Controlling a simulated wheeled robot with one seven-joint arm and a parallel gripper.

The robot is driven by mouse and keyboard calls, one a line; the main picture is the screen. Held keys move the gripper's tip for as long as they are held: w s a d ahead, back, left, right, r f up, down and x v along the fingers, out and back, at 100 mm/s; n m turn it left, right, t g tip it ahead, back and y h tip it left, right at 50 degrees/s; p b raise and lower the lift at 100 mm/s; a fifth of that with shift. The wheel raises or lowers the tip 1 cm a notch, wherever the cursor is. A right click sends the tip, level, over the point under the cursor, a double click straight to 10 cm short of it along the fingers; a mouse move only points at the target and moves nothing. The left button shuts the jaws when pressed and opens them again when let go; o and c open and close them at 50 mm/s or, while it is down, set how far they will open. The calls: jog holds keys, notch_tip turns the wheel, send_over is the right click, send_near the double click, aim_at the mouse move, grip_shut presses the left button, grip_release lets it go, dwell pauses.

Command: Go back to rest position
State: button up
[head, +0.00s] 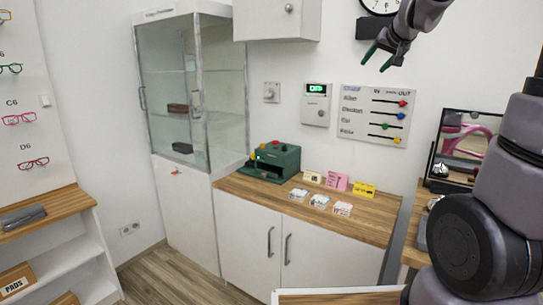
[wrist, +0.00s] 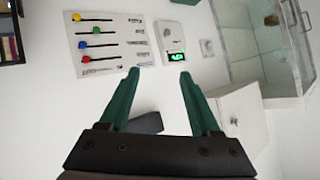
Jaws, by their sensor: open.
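My gripper (head: 377,59) is raised high in front of the back wall, at the top right of the head view, below the wall clock. In the wrist view, its two green fingers (wrist: 158,75) stand apart with nothing between them. It is open and empty. My arm comes down along the right side of the head view.
A wooden-topped counter (head: 360,219) holds a green machine (head: 276,162) and small cards. A glass cabinet (head: 222,100) stands left of it. An in/out board (head: 376,116) and a panel with a green display (head: 316,103) hang on the wall.

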jog(key=s+a+f+g, duration=0.1)
jog(key=s+a+f, duration=0.1)
jog(key=s, duration=0.7)
jog(key=s+a+f+g, duration=0.2)
jog(key=s+f, duration=0.1)
jog(key=s, duration=0.7)
jog(key=s+a+f+g+y, duration=0.1)
jog(key=s+a+f, duration=0.1)
jog(key=s, duration=0.8)
jog(key=shift+a+f+m+g, duration=0.25)
jog(key=shift+a+m+g, duration=0.05)
jog(key=shift+a+g, duration=0.1)
